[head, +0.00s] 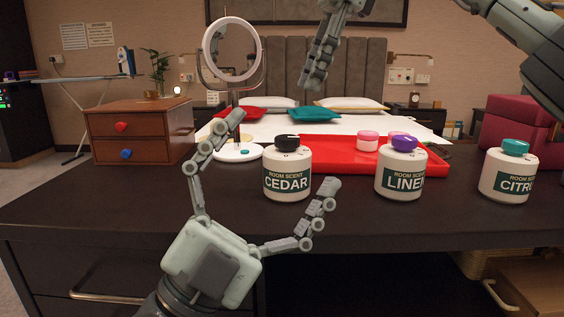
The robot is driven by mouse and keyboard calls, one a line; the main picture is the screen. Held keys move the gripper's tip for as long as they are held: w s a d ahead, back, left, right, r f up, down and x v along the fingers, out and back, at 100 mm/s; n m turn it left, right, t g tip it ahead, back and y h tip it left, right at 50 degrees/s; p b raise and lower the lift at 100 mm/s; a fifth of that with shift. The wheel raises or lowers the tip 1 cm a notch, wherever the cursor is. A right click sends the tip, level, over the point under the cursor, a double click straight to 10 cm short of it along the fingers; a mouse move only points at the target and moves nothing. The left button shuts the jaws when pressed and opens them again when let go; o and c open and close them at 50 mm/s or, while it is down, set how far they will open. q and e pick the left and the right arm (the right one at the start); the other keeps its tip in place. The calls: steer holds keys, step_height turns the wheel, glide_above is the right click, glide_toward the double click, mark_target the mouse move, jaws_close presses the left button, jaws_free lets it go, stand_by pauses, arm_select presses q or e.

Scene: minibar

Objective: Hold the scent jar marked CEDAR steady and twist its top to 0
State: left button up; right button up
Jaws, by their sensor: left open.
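The CEDAR scent jar (287,172), white with a black top (287,142), stands upright on the dark desk. A small mark shows on its body below the top; I cannot read the setting. My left gripper (283,151) is open, with one finger to the left of the jar and the other at its lower right. No contact with the jar is clear. My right gripper (314,82) hangs above and behind the jar, fingers pointing down, apart from it. Its upper part is cut off by the picture's edge, and its opening is unclear.
The LINEN jar (400,172) with a purple top and the CITRUS jar (509,173) with a teal top stand to the right. A red tray (325,150) lies behind. A round mirror (231,50) and wooden drawer box (140,131) stand left. The desk's (90,205) front left is clear.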

arm_select(q)
steer(key=w+a+r+m+t+y, duration=0.1)
steer(key=w+r+m+y, duration=0.2)
steer(key=w+m+y, duration=0.25)
steer(key=w+a+r+m+t+y, duration=0.1)
steer(key=w+r+m+y, duration=0.25)
steer(key=w, duration=0.35)
steer(key=m+y, duration=0.3)
steer(key=y, duration=0.1)
glide_above(281, 167)
steer(key=f, duration=0.5)
steer(key=shift+w+a+f, duration=0.15)
steer(key=shift+w+a, duration=0.1)
steer(key=shift+a, duration=0.05)
steer(key=f+m+y, duration=0.1)
steer(key=f, duration=0.1)
steer(key=f+m+g+y, duration=0.1)
steer(key=f+m, duration=0.1)
steer(key=f+m+y, duration=0.1)
steer(key=f+m, duration=0.1)
steer(key=f, duration=0.1)
steer(key=shift+s+d+f, duration=0.1)
steer(key=shift+s+d, duration=0.15)
steer(key=shift+d, duration=0.05)
steer(key=shift+w+f+g, duration=0.1)
steer(key=shift+f+g, duration=0.1)
steer(key=shift+g, duration=0.1)
steer(key=x, duration=0.7)
steer(key=shift+w+f, duration=0.1)
steer(key=shift+w, duration=0.2)
